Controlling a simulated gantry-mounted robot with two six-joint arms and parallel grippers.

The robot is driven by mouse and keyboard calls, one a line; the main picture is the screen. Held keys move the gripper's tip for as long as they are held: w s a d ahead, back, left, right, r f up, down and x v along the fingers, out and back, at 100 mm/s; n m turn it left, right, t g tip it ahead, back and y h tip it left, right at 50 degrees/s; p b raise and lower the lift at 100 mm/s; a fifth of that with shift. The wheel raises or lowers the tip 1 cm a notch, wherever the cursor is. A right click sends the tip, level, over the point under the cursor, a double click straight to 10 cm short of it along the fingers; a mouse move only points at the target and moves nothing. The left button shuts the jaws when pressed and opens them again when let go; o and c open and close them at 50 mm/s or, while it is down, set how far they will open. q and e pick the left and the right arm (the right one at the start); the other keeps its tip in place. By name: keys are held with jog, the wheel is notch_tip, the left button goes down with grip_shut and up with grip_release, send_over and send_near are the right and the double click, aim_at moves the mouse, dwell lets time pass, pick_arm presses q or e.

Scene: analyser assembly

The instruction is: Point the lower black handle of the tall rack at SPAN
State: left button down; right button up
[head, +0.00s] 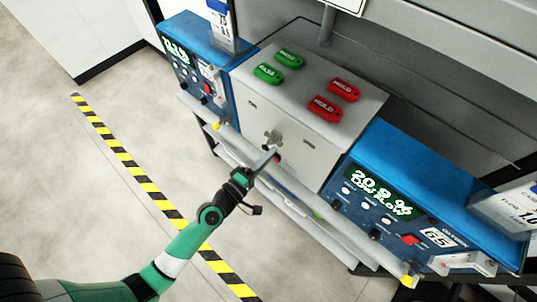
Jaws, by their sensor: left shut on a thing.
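My left gripper (264,162), on a green and black arm, is in front of the pale grey box (309,140), just below a grey star-shaped knob (273,138) on its front. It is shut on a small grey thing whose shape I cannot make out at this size. I cannot tell whether that thing touches the box. I cannot make out the tall rack's lower black handle or a SPAN mark in this view. My right gripper is not in view.
A blue analyser (378,152) with a lit "20.9 % LOW FLOW" display stands right of the box, another blue analyser (190,33) left. Green tags (268,73) and red HOLD tags (325,108) lie on the box. Striped floor tape (143,182) borders open floor at left.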

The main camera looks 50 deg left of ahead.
pick_arm(q)
jog(key=shift+r+n, duration=0.15)
jog(key=shift+n, duration=0.15)
jog(key=c, duration=0.8)
grip_release()
jog(key=s+b, duration=0.3)
jog(key=s, duration=0.8)
jog(key=shift+s+d+b, duration=0.3)
jog(key=shift+d+b, duration=0.05)
jog(key=shift+d, duration=0.05)
